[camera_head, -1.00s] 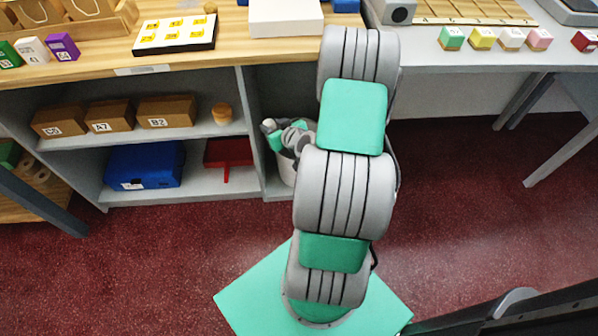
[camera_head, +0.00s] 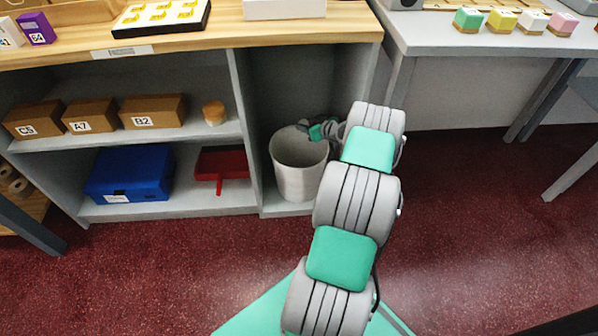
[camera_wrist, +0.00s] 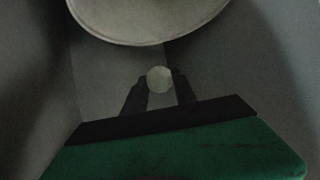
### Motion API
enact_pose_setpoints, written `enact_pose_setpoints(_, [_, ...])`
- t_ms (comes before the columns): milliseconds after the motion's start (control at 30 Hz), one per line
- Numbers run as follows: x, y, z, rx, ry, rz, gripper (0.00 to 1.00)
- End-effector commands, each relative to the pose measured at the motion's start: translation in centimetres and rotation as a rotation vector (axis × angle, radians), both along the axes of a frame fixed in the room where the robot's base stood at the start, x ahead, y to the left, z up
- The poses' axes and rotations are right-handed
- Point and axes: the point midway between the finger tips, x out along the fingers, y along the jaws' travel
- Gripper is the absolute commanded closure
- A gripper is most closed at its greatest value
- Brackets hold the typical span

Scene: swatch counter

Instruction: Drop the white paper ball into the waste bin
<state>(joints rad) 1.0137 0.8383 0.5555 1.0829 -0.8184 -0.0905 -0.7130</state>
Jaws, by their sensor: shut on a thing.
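The white paper ball (camera_wrist: 159,79) sits between the two dark fingertips of my gripper (camera_wrist: 160,84) in the wrist view. My gripper is shut on it. The waste bin (camera_head: 299,168), pale grey and round, stands upright in the open bay of the counter in the head view. Its rim also shows at the top of the wrist view (camera_wrist: 145,28), with a gap in the picture between it and the ball. In the head view my gripper (camera_head: 304,124) is by the bin's far rim. The ball cannot be made out there, and I cannot tell its height over the rim.
The bay's left divider (camera_head: 246,125) and the wooden counter top (camera_head: 200,48) bound the space around the bin. Shelves on the left hold brown boxes (camera_head: 90,115), a blue box (camera_head: 130,173) and a red dustpan (camera_head: 222,163). The red floor in front is clear.

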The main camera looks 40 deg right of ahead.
Motion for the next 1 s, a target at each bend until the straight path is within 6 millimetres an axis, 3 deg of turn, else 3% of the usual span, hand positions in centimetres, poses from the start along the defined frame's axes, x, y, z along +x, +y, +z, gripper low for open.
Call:
enact_pose_setpoints(33, [0.0, 0.1, -1.2, 0.002, 0.001, 0.000, 1.00])
enact_pose_setpoints(233, [0.0, 0.0, -3.9, 0.000, 0.000, 0.000, 1.00])
enact_pose_setpoints(567, [0.0, 0.0, -4.3, -0.001, -0.001, 0.000, 1.00])
enact_pose_setpoints(600, [0.0, 0.0, -4.4, -0.001, -0.001, 0.000, 0.64])
enact_pose_setpoints(867, [0.0, 0.0, -4.4, -0.001, -0.001, 0.000, 0.42])
enact_pose_setpoints(1000, [0.0, 0.0, -4.4, -0.001, -0.001, 0.000, 0.42])
